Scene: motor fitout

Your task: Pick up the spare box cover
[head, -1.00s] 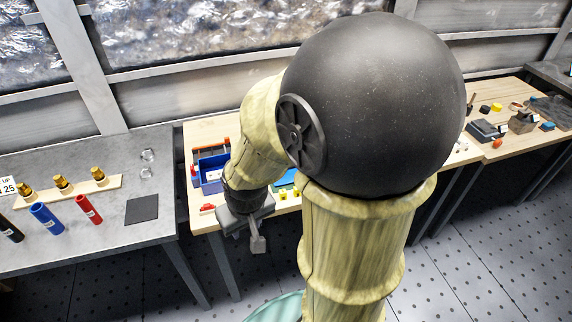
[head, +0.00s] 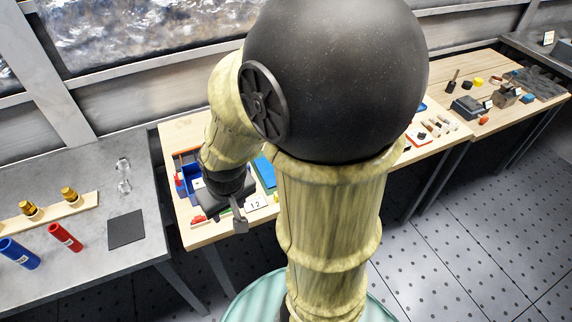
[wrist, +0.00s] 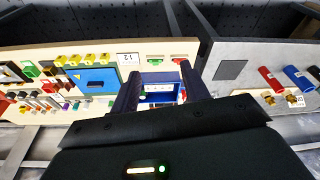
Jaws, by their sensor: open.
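I cannot tell for sure which piece is the spare box cover; no piece is clearly marked as it. My gripper (head: 239,222) is open and empty, above the front left part of the wooden table (head: 207,236). In the wrist view its two dark fingers (wrist: 160,67) stand apart on either side of a blue open box (wrist: 158,88) with a pale insert. The blue box (head: 187,180) is partly hidden by my arm in the head view. A flat blue plate (wrist: 97,82) lies beside it, also partly seen in the head view (head: 265,173).
A card reading 12 (wrist: 128,58) and small red pieces (wrist: 180,60) lie near the table edge. Several small coloured parts fill the table's other end. A grey table (head: 90,200) holds a dark square mat (head: 126,229) and coloured cylinders. A dark device (head: 467,107) stands far right.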

